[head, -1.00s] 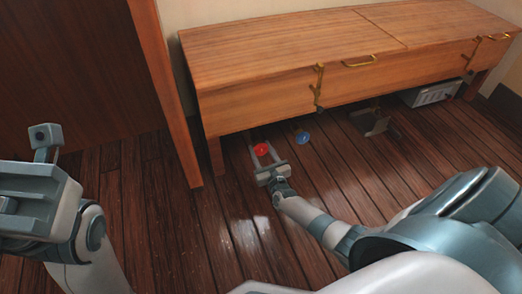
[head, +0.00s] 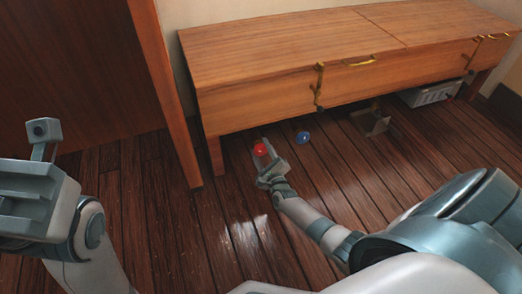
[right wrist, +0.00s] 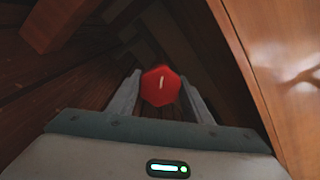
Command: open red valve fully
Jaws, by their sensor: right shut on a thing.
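The red valve (head: 260,150) is a small red knob low under the front of the wooden bench. In the right wrist view the red valve (right wrist: 160,86) shows as a many-sided red cap with a white mark on its face. My right gripper (head: 265,150) reaches in under the bench edge and is shut on the valve, with one finger on each side of it. In the head view the gripper is seen nearly edge-on. My left gripper (head: 30,200) is at the left edge of the head view, far from the valve, and its fingers cannot be made out.
A blue knob (head: 302,138) sits just right of the red valve. The wooden bench (head: 330,55) overhangs both, with brass handles on its front. A grey box (head: 430,94) and a dark metal piece (head: 374,125) are under it. The plank floor in front is clear.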

